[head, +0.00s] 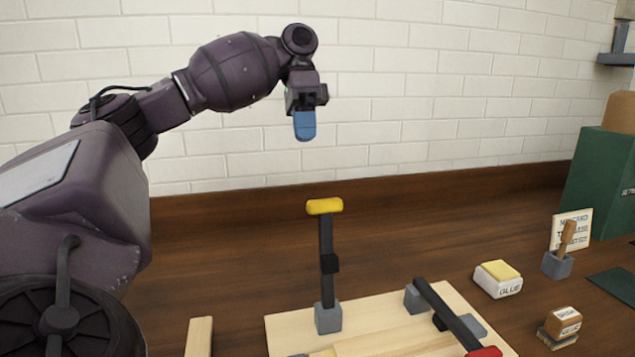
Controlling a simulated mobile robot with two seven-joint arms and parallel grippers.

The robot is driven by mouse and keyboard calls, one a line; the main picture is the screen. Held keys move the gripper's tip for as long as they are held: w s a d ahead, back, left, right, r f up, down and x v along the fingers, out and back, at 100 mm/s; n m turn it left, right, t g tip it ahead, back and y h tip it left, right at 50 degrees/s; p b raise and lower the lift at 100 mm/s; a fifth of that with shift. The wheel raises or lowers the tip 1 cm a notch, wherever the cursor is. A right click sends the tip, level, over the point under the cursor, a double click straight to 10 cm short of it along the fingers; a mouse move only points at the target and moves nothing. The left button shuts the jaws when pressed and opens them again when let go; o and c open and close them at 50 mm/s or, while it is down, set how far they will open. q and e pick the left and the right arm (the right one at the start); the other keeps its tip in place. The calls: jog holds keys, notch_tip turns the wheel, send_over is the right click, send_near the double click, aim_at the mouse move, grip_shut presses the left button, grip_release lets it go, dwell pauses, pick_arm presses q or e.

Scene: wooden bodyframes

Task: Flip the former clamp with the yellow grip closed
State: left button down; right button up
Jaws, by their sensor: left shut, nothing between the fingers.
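The clamp with the yellow grip (324,206) stands upright. Its dark lever (327,250) rises from a grey block (328,318) on the pale wooden board (285,325). My left gripper (305,127) is shut and empty, with blue fingertips pointing down. In the picture it is above and slightly left of the yellow grip, apart from it. A second clamp with a dark lever (447,310) and red grip (484,351) lies low across the board on the right. My right gripper is not in view.
A glue box (498,281), a stamp-like wooden block (560,325), a grey holder (557,264) with a wooden-handled tool and a green box (600,185) stand at the right. A wood strip (199,337) lies left of the board. A white brick wall closes the back.

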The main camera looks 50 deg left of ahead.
pick_arm(q)
jog(key=shift+s+d, duration=0.1)
jog(key=shift+d, duration=0.05)
jog(key=shift+f, duration=0.15)
jog(key=s+d+f+b, duration=0.2)
jog(key=s+d+f, duration=0.1)
jog(key=d+f, duration=0.4)
jog(key=shift+s+f, duration=0.4)
jog(key=shift+f, duration=0.1)
dwell(0.8)
jog(key=shift+d, duration=0.15)
